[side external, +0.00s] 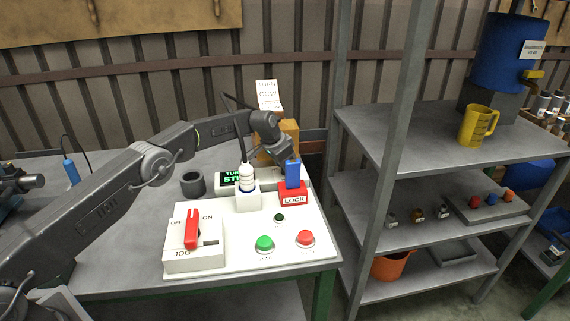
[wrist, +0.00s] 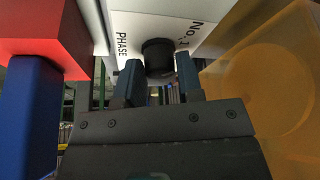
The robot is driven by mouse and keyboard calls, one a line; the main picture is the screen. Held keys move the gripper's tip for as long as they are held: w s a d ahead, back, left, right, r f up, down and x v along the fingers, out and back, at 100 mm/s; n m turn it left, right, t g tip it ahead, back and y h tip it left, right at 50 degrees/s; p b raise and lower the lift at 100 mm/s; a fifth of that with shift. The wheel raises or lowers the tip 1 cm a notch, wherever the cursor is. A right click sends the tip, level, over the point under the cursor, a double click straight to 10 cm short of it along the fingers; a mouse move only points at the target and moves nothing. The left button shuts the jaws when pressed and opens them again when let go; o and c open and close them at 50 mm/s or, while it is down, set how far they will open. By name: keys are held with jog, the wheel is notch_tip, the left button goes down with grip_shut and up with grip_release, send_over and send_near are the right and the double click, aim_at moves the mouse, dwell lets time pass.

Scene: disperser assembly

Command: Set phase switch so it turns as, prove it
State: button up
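In the wrist view, the phase switch is a round black knob (wrist: 158,57) on a white face (wrist: 190,32) marked "PHASE" and "No. 1". My gripper (wrist: 160,80) is open, with one finger on each side near the knob; I cannot tell whether they touch it. In the side view my gripper (side external: 284,152) is behind the blue block and hides the switch. A card (side external: 268,95) reads "TURN CCW". The display (side external: 229,180) shows green text starting "TUR" and "ST", partly hidden. The switch box (side external: 193,257) has a red lever (side external: 191,229) and the words OFF, ON and JOG.
The red LOCK block (side external: 293,198) with the blue block (side external: 292,174) stands close to my gripper, left in the wrist view. An orange box (side external: 289,129) is on its other side. Green (side external: 265,244) and red (side external: 305,238) buttons sit at the panel front. A white holder (side external: 247,201) stands mid-panel.

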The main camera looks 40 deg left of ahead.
jog(key=c, duration=0.4)
jog(key=shift+m, duration=0.8)
jog(key=shift+c, duration=0.2)
jog(key=o, duration=0.9)
jog(key=shift+r, duration=0.1)
jog(key=v, duration=1.3)
jog(key=shift+a+r, duration=0.3)
jog(key=shift+a, duration=0.05)
